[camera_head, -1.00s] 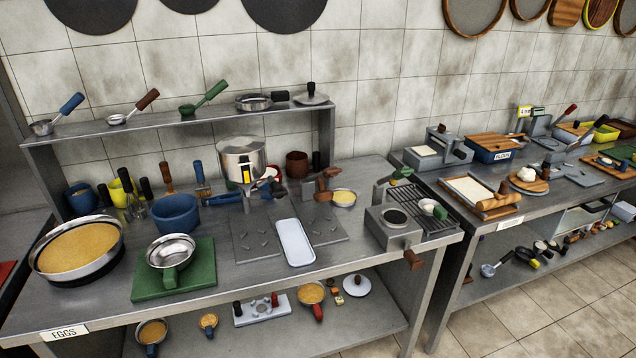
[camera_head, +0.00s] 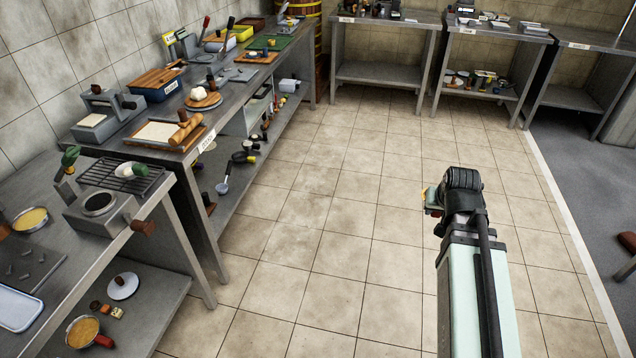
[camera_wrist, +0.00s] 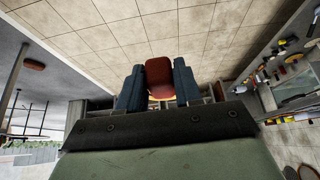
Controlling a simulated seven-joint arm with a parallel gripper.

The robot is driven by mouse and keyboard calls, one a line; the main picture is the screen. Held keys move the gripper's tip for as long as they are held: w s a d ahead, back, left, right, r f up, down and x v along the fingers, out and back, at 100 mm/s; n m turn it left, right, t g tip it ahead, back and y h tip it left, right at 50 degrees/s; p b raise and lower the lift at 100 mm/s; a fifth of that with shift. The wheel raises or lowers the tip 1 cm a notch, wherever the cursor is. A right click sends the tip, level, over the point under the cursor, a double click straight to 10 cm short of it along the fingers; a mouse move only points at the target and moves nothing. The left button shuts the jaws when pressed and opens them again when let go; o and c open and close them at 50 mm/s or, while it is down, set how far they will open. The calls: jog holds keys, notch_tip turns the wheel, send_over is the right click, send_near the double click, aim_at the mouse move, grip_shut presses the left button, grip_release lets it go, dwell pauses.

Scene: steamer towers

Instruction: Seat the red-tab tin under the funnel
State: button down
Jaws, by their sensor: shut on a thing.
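In the wrist view, my gripper (camera_wrist: 160,92) is shut on a red tab (camera_wrist: 159,72), with a dark finger on each side. A little yellow shows beneath the tab; the rest of the held thing is hidden, so I cannot see the tin's body. In the head view my arm stands at right over open floor, and the gripper end is mostly hidden behind the wrist. The funnel is in neither current view.
At left is a bench with a grill rack (camera_head: 122,177) and a grey burner box (camera_head: 100,205). A red-handled pan (camera_head: 82,332) sits on its lower shelf. A second bench with a rolling-pin board (camera_head: 160,133) adjoins it. The tiled floor (camera_head: 330,220) is clear.

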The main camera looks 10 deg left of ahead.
jog(key=s+a+r+n+g+y, duration=0.1)
jog(key=s+a+n, duration=0.3)
jog(key=a, duration=1.2)
jog(key=s+a+r+n+y, duration=0.15)
jog(key=s+a, duration=0.55)
jog(key=a, duration=0.8)
jog(key=s+a+n+g+y, duration=0.15)
jog(key=s+a+n, duration=0.3)
jog(key=a, duration=1.15)
jog(key=s+a+r+n+g+y, duration=0.1)
jog(key=s+a+r+n, duration=0.15)
jog(key=s+a, duration=1.15)
jog(key=s+a+r+n+g, duration=0.1)
jog(key=s+a+r+n, duration=0.15)
jog(key=s+a, duration=1.15)
jog(key=s+a+r+n+g+y, duration=0.1)
jog(key=s+a+r+n, duration=0.15)
jog(key=s+a, duration=1.15)
jog(key=s+a+r, duration=0.1)
jog(key=s+a, duration=0.2)
jog(key=s, duration=0.3)
jog(key=shift+s+a+r, duration=0.15)
jog(key=shift+s, duration=0.2)
jog(key=shift+f, duration=2.55)
